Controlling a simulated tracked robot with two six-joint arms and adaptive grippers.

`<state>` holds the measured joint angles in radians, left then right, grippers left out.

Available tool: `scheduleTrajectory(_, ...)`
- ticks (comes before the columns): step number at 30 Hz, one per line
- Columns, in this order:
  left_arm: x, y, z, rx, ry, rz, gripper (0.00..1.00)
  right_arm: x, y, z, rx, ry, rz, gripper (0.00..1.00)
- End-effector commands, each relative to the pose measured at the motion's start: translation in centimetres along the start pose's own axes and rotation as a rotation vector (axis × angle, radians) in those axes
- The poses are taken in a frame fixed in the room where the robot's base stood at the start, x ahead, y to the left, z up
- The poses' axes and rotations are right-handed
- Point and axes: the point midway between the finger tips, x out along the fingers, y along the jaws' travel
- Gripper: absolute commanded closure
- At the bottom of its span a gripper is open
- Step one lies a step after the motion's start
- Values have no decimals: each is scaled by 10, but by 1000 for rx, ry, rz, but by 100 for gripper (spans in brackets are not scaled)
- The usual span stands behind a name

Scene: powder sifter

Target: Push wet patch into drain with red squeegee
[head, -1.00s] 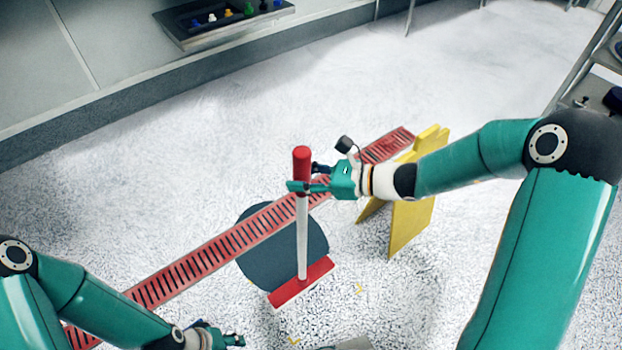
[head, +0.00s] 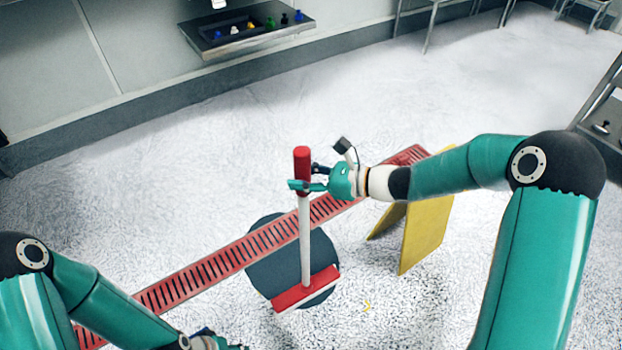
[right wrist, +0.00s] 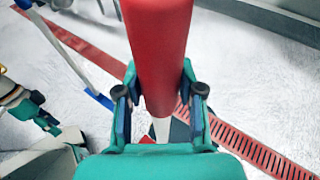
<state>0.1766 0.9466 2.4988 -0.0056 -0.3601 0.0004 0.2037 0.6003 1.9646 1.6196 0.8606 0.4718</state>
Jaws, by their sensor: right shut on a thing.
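The squeegee stands nearly upright, with a white shaft (head: 305,240) and a red head (head: 306,288). The head overlaps the near side of the dark round wet patch (head: 275,262). The patch lies under and beside the red slotted drain (head: 200,277), mostly on its near side. In the right wrist view, the red grip (right wrist: 160,50) sits between the fingers and hides much of the floor. My left gripper (head: 222,344) is partly cut off at the bottom edge; its opening is unclear.
A yellow folding sign (head: 428,235) stands right of the patch, near the drain's far end. A shelf with small coloured items (head: 245,35) is on the back wall. The right wrist view shows a blue-ended pole (right wrist: 75,60). The floor left of the drain is clear.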

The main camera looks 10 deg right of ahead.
Motion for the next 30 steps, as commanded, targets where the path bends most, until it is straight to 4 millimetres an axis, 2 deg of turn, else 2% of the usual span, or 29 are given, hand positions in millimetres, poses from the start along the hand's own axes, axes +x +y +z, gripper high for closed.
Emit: scheduleTrajectory(30, -10, 3, 0, 0, 0, 0, 60, 34, -29, 13, -11, 1, -4, 100)
